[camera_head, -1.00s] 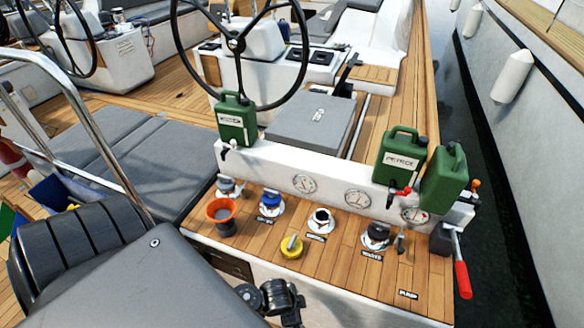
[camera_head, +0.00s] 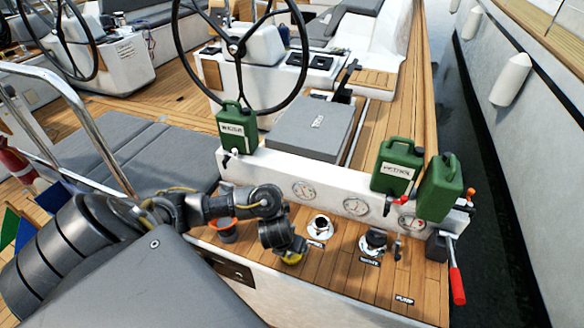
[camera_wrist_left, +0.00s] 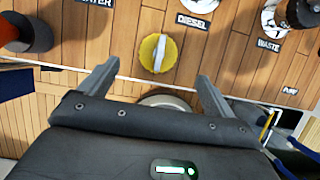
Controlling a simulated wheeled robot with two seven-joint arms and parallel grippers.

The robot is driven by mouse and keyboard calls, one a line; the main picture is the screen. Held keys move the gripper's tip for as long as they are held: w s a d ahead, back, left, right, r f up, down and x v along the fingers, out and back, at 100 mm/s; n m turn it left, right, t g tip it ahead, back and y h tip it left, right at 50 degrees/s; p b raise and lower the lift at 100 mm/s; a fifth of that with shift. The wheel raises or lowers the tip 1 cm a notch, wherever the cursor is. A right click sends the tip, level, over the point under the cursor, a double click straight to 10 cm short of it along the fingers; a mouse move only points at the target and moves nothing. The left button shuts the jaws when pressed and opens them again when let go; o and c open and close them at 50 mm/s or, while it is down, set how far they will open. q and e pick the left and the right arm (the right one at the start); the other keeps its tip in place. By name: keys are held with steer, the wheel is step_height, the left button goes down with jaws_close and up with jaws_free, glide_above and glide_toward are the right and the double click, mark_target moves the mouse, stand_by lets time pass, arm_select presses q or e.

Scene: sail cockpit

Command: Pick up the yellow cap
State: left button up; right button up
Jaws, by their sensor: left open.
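The yellow cap (camera_wrist_left: 158,53) lies on the wooden deck panel, with a pale raised grip across its top. In the wrist view it stands just beyond my left gripper (camera_wrist_left: 156,84), roughly centred between the two open fingers, which hold nothing. In the head view my left gripper (camera_head: 287,243) hangs over the panel and covers much of the yellow cap (camera_head: 291,259). Whether the fingers touch the cap cannot be told. My right gripper is not in view.
An orange-rimmed funnel (camera_head: 226,231) stands left of the cap. The open diesel filler (camera_head: 320,226) and the waste filler (camera_head: 374,241) are to its right. Green jerrycans (camera_head: 398,165) stand on the white ledge behind. A red-handled pump lever (camera_head: 457,285) is at the right.

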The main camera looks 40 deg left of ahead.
arm_select(q)
steer(key=b, duration=0.4)
glide_above(292, 255)
steer(key=f, duration=0.4)
steer(key=shift+s+a+f, duration=0.15)
steer(key=shift+s+f, duration=0.15)
steer(key=shift+f, duration=0.1)
steer(key=shift+w+f, duration=0.25)
steer(key=shift+f, duration=0.05)
steer(key=b+x, duration=0.2)
steer(key=x, duration=0.2)
steer(key=shift+s+a+f, duration=0.1)
steer(key=shift+a+f, duration=0.05)
steer(key=shift+w+f+b, duration=0.25)
steer(key=shift+f+b, duration=0.1)
steer(key=shift+f, duration=0.05)
steer(key=shift+c, duration=0.7)
steer(key=c, duration=1)
steer(key=shift+r, duration=0.1)
